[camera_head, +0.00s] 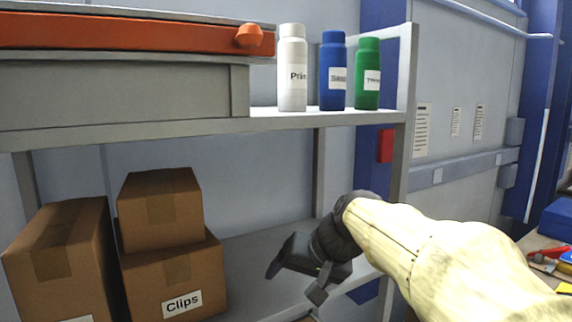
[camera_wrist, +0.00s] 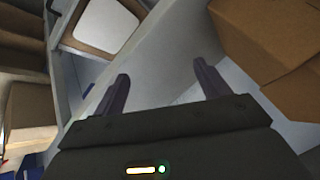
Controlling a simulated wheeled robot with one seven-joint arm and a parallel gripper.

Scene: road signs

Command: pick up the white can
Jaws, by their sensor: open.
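The white can (camera_head: 292,68) stands upright at the left of a row of three cans on the upper shelf (camera_head: 285,119) in the head view. Its label reads partly "Prim". My gripper (camera_head: 294,277) is below the upper shelf, in front of the lower shelf, well under the cans and apart from them. In the wrist view my gripper (camera_wrist: 160,88) shows two dark fingers spread apart with nothing between them. The white can does not show clearly in the wrist view.
A blue can (camera_head: 333,70) and a green can (camera_head: 367,74) stand right of the white one. Cardboard boxes (camera_head: 165,270) fill the lower shelf's left. A shelf post (camera_head: 404,110) stands at right.

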